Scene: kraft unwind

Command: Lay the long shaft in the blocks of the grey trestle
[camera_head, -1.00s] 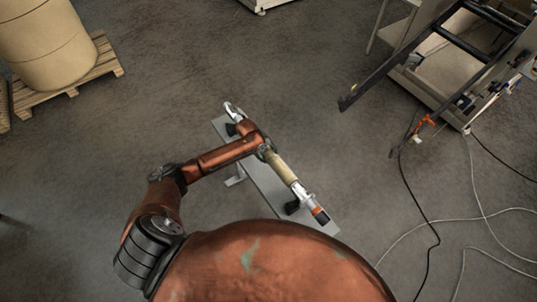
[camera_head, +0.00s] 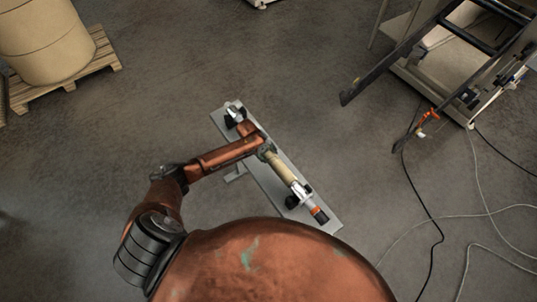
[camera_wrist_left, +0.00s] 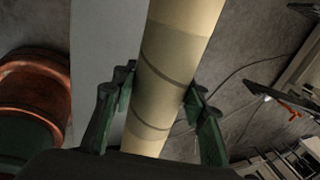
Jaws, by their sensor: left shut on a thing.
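The long shaft (camera_head: 301,190) has bright metal ends, a tan tube around its middle and an orange and black near end. It lies lengthwise over the grey trestle (camera_head: 268,180), roughly parallel to its top. The trestle carries a dark far block (camera_head: 232,123) and a dark near block (camera_head: 292,202), both partly under the shaft. I cannot tell whether the shaft touches them. My left gripper (camera_head: 265,151) is shut on the shaft's tan tube, with a finger on each side of the tube (camera_wrist_left: 172,75) in the left wrist view. My right gripper is not in view.
A large tan roll (camera_head: 48,40) stands on a wooden pallet (camera_head: 95,62) at the upper left. A machine frame with a dark arm (camera_head: 385,78) stands at the upper right. Cables (camera_head: 432,215) lie on the floor at the right. The floor around the trestle is clear.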

